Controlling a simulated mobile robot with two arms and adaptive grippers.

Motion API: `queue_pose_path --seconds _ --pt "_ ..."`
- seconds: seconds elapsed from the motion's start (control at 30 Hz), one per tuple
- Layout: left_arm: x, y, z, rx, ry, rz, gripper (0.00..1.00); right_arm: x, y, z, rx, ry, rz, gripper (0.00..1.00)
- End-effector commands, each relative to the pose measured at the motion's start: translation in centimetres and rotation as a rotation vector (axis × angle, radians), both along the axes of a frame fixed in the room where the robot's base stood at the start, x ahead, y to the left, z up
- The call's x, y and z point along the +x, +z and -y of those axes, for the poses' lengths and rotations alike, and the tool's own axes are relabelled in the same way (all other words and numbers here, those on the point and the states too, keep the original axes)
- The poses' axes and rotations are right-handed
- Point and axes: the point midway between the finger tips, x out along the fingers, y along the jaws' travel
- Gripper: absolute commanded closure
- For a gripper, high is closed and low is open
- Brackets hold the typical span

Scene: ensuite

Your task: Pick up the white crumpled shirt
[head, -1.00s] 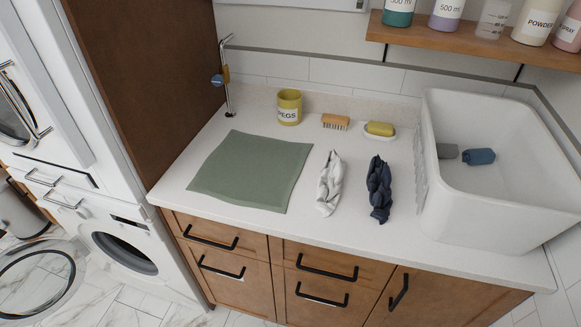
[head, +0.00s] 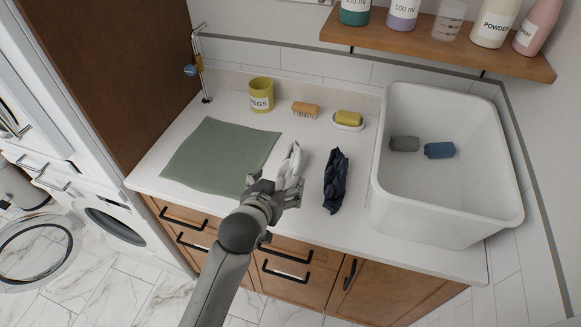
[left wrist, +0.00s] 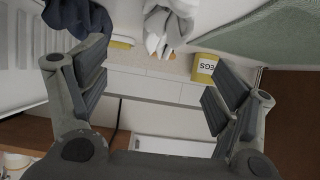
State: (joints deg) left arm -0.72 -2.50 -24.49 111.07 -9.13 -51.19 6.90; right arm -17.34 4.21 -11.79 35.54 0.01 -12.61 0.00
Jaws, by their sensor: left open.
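The white crumpled shirt (head: 291,165) lies on the counter between the green cloth and a dark navy crumpled garment (head: 336,180). Its near end is hidden behind my left gripper (head: 278,188) in the head view. In the left wrist view the white shirt (left wrist: 168,28) shows at the top, beyond and between the open fingers of my left gripper (left wrist: 152,90). The fingers are wide apart with nothing between them. I cannot tell whether the gripper touches the shirt. The navy garment also shows in the left wrist view (left wrist: 80,15). My right gripper is not in view.
The green cloth (head: 222,155) lies flat at left. A yellow pegs cup (head: 261,95), a brush (head: 305,109) and yellow soap on a dish (head: 348,119) stand behind. A white sink (head: 392,205) is at right. A bottle shelf (head: 440,50) hangs above.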

Motion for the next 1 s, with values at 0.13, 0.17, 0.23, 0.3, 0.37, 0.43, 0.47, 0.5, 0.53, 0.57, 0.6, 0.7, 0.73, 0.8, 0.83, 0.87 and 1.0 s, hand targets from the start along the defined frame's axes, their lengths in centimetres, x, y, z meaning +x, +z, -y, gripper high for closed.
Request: queue_pose_path --seconds 0.13,0.17,0.23,0.3,0.37,0.43,0.47,0.5,0.53,0.57,0.6,0.7,0.73,0.8,0.83,0.87,1.0 --pt "1.6 -0.2 0.8 -0.002 -0.006 0.015 0.16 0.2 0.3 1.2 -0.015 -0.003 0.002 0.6" --pt "1.9 -0.4 0.9 -0.002 -0.005 0.014 0.16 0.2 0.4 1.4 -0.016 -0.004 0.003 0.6" --pt "2.8 -0.9 1.2 -0.002 -0.005 0.014 0.16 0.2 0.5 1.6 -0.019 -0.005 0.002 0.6" --pt "3.5 -1.3 1.4 -0.003 -0.005 0.015 0.16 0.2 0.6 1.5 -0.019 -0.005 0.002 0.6" --pt "4.1 -1.7 1.6 -0.002 -0.005 0.014 0.16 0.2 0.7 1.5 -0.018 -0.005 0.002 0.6" --pt "4.5 -2.0 1.7 -0.003 -0.005 0.015 0.16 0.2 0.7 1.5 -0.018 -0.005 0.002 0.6" --pt "4.7 -2.1 1.8 -0.003 -0.005 0.015 0.16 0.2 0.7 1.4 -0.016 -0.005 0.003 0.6" --pt "4.8 -2.2 1.8 -0.003 -0.005 0.015 0.16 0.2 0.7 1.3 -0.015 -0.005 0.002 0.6" --pt "4.9 -2.2 1.8 -0.003 -0.005 0.015 0.16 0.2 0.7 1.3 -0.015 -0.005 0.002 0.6" --pt "5.0 -2.3 1.8 -0.003 -0.004 0.015 0.16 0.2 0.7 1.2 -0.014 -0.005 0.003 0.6" --pt "5.1 -2.4 1.9 -0.002 -0.005 0.014 0.16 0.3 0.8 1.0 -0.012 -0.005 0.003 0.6" --pt "5.6 -2.6 1.9 -0.002 -0.005 0.014 0.16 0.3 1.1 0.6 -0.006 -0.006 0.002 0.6" --pt "5.8 -2.8 2.0 -0.002 -0.005 0.012 0.16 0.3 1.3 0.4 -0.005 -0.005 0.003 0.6" --pt "6.4 -3.2 2.1 -0.002 -0.005 0.013 0.16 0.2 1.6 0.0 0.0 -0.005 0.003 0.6" --pt "6.7 -3.5 2.1 -0.002 -0.005 0.012 0.16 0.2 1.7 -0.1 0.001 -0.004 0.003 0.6" --pt "7.0 -3.6 2.2 -0.002 -0.005 0.013 0.16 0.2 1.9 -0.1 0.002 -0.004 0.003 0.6" --pt "8.3 -4.5 2.6 -0.002 -0.005 0.014 0.16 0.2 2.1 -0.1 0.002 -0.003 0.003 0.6"
